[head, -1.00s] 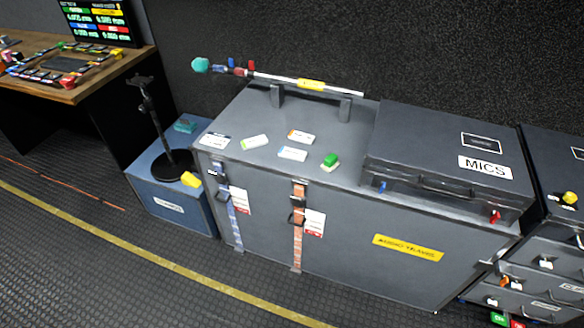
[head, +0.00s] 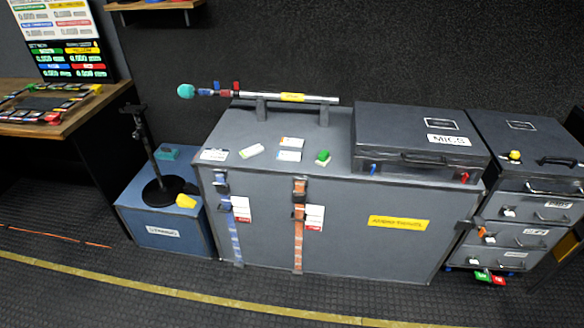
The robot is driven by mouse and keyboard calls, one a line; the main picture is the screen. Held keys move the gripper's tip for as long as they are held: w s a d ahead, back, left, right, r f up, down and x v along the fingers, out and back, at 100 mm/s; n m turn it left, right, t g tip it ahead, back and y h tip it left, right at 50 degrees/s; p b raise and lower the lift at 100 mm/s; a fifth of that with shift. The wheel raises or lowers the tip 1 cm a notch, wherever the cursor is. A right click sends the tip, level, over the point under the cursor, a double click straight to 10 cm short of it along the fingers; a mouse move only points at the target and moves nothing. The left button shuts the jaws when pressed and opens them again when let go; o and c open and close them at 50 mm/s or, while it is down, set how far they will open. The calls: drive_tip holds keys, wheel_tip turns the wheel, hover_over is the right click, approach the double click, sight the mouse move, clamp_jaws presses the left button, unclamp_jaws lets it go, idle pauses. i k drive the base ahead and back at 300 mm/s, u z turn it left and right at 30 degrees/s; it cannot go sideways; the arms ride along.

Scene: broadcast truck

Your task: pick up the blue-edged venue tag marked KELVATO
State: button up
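Several small white tags lie flat on the grey travel case (head: 330,215). One tag (head: 289,156), near the middle of the case top, seems to have a blue edge. Its print is too small to read, so I cannot confirm KELVATO. Just behind it lies a tag with an orange-red edge (head: 291,142). To its left lies a tilted tag with a yellow-green edge (head: 251,151). A white label (head: 215,155) with dark print is at the case's left end. My gripper is not in view.
A blue box (head: 160,222) with a black stand is on the left. Open floor lies in front.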

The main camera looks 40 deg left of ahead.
sight(283, 156)
drive_tip(key=z, duration=0.25)
drive_tip(key=k, duration=0.55)
drive_tip(key=u, duration=3.05)
drive_tip(key=i, duration=1)
